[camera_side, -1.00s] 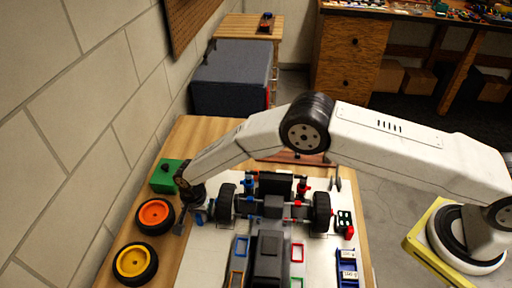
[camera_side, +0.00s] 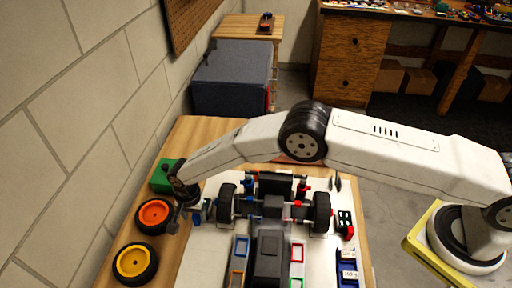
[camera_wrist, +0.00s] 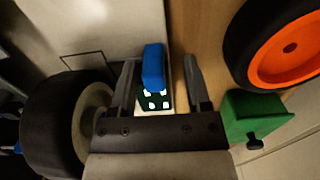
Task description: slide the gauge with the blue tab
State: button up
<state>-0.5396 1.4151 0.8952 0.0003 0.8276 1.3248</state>
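The gauge with the blue tab lies on the white mat beside a wheel. In the wrist view, its blue tab (camera_wrist: 153,68) and dark body with white marks (camera_wrist: 155,101) show between my fingers. My gripper (camera_wrist: 160,85) is open, with one finger on each side and a visible gap to each. The height of my fingertips over the gauge is hard to tell.
A black car wheel (camera_wrist: 65,120) is close to my left finger. An orange-rimmed wheel (camera_side: 153,215), a yellow-rimmed wheel (camera_side: 134,263) and a green block (camera_side: 163,177) are on the wood at left. A gauge with a red tab (camera_side: 346,223) lies right of the car (camera_side: 268,207).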

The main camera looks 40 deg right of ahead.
jog(key=shift+r, duration=0.1)
jog(key=shift+r, duration=3.8)
jog(key=shift+d, duration=0.1)
jog(key=shift+d+r, duration=0.2)
jog(key=s+d+r+n+t, duration=0.1)
jog(key=s+d+r+n, duration=0.15)
jog(key=d+r, duration=0.5)
jog(key=s+d+r+n, duration=0.25)
jog(key=d+r, duration=0.25)
jog(key=d, duration=0.5)
jog(key=s+d+r+n, duration=0.1)
jog(key=s+d+n, duration=0.1)
jog(key=s+d, duration=0.4)
jog(key=s+d+r+n+t, duration=0.1)
jog(key=s+d+r+n, duration=0.1)
jog(key=s+d, duration=0.4)
jog(key=s, duration=0.5)
jog(key=shift+s+d+t, duration=0.15)
jog(key=shift+s+t, duration=0.15)
jog(key=shift+r, duration=0.1)
